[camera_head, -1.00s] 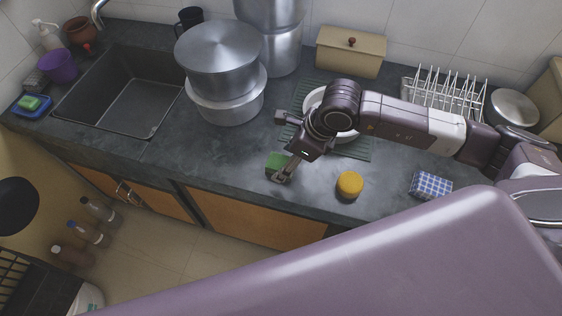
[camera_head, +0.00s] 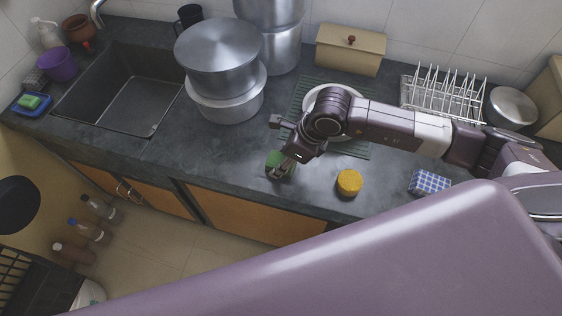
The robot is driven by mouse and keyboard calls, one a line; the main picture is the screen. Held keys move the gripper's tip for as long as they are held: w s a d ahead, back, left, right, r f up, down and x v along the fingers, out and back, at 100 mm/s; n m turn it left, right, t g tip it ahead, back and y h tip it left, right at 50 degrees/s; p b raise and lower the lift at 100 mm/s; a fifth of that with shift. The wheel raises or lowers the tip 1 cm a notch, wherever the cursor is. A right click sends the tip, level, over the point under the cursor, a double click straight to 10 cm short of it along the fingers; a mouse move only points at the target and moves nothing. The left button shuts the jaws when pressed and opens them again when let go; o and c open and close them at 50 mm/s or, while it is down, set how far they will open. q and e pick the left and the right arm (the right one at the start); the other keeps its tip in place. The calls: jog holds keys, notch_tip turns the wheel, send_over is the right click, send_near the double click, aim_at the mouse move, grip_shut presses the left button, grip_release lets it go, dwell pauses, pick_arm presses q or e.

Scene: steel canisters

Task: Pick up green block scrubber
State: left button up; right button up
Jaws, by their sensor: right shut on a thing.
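The green block scrubber (camera_head: 275,158) is near the front edge of the dark counter, left of the yellow round sponge. My right gripper (camera_head: 280,168) is shut on it, with a finger across its front side. The gripper covers part of the scrubber, and I cannot tell whether it touches the counter. My left gripper is not in view.
A yellow round sponge (camera_head: 349,182) and a blue checked block (camera_head: 429,182) lie to the right. Stacked steel pots (camera_head: 222,65) stand behind left, beside the sink (camera_head: 125,95). A white plate (camera_head: 313,97) lies on a mat behind my arm. A wire rack (camera_head: 440,100) stands at the back right.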

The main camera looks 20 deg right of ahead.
notch_tip(320, 180, up, 20)
jog(key=b, duration=0.3)
dwell(0.3)
jog(key=shift+o, duration=1.1)
jog(key=shift+c, duration=1.3)
jog(key=shift+f, duration=0.1)
